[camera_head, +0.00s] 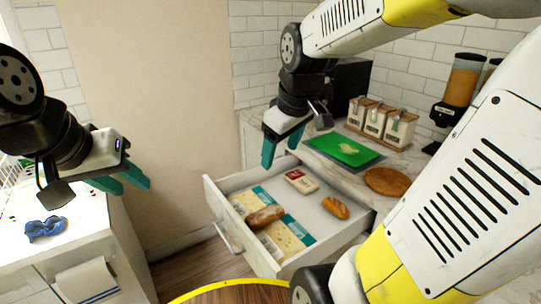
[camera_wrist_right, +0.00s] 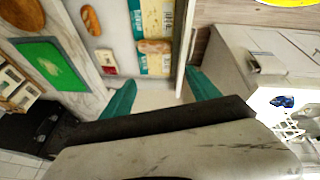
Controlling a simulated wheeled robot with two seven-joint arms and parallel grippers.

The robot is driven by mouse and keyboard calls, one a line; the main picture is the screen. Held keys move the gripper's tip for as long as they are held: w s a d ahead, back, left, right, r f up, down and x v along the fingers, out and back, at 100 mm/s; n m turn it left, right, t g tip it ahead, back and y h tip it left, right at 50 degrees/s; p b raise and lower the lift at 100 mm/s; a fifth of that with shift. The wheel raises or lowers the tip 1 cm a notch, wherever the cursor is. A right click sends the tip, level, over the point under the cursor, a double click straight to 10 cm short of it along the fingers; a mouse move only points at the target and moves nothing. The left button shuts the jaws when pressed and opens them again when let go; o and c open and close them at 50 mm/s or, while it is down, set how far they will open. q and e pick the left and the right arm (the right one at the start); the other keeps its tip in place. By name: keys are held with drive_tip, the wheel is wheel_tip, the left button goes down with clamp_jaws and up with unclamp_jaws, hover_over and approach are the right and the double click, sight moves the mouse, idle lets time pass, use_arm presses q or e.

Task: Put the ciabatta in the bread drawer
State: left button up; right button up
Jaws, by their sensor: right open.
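The open white drawer (camera_head: 213,198) juts out below the counter and also shows in the wrist view (camera_wrist_right: 180,60). A long brown loaf (camera_head: 266,217), perhaps the ciabatta, lies in it on flat yellow-and-teal packs; it also shows in the wrist view (camera_wrist_right: 155,46). A smaller orange-brown loaf (camera_head: 335,208) lies on the bare drawer floor to the right (camera_wrist_right: 92,20). My right gripper (camera_head: 282,146) is open and empty above the back of the drawer, its fingers also in the wrist view (camera_wrist_right: 163,88). My left gripper (camera_head: 134,186) is open and empty at the left, away from the drawer.
A red-labelled pack (camera_head: 301,180) lies in the drawer. On the counter are a green board (camera_head: 343,149), a round wooden board (camera_head: 387,181), white canisters (camera_head: 375,123) and a cereal dispenser (camera_head: 462,82). A blue cloth (camera_head: 46,229) lies on the left counter.

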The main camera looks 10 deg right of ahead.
drive_tip(key=s+a+r+m+t+y, duration=0.1)
drive_tip(key=s+a+r+m, duration=0.1)
drive_tip(key=s+m, duration=0.4)
drive_tip(key=shift+s+t+y, duration=0.3)
drive_tip(key=shift+s+t, duration=0.1)
drive_tip(key=shift+s, duration=0.85)
drive_tip(key=shift+r, duration=0.1)
